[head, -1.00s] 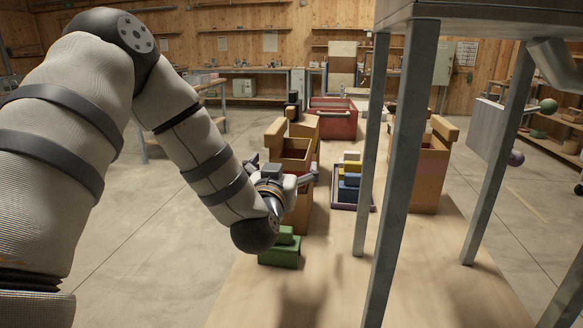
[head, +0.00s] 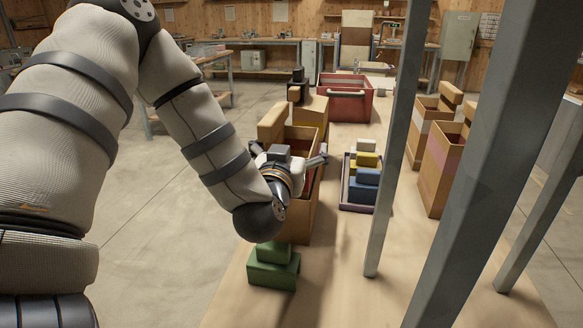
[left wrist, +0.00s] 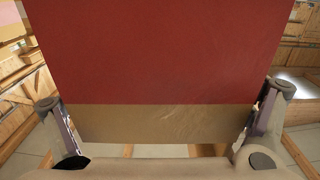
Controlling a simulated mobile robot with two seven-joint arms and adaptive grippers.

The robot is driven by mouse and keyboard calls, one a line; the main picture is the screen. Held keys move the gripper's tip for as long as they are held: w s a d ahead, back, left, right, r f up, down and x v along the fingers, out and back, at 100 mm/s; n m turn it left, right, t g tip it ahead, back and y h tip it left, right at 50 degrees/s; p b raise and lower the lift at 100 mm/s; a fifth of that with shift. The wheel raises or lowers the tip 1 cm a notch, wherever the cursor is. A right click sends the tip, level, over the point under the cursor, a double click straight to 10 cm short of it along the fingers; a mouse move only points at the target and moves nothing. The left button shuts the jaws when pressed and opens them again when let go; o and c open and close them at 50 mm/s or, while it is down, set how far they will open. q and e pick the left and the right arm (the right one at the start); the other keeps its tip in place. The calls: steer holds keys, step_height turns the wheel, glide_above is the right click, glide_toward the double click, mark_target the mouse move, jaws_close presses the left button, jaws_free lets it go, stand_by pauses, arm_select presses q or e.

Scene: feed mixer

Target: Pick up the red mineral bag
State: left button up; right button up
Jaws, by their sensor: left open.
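The red mineral bag (head: 304,214) is a tan, box-like bag with a red band, upright on the table in the head view and partly hidden by my left arm. Its red face (left wrist: 165,55) fills the upper middle of the left wrist view, with a tan strip below. My left gripper (head: 290,156) is open at the bag's upper part. In the left wrist view its fingers stand at either side of the bag's face; I cannot tell whether they touch it. My right gripper is out of view.
Green stacked blocks (head: 273,269) sit in front of the bag. A tray (head: 353,207) with blue, yellow and white blocks lies to its right. A yellow-tan bag (head: 313,110) and a red bin (head: 346,101) stand behind. Grey posts (head: 395,140) and more bags (head: 437,165) are at right.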

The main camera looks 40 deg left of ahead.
arm_select(q)
steer(key=c, duration=1.9)
steer(key=shift+r, duration=0.1)
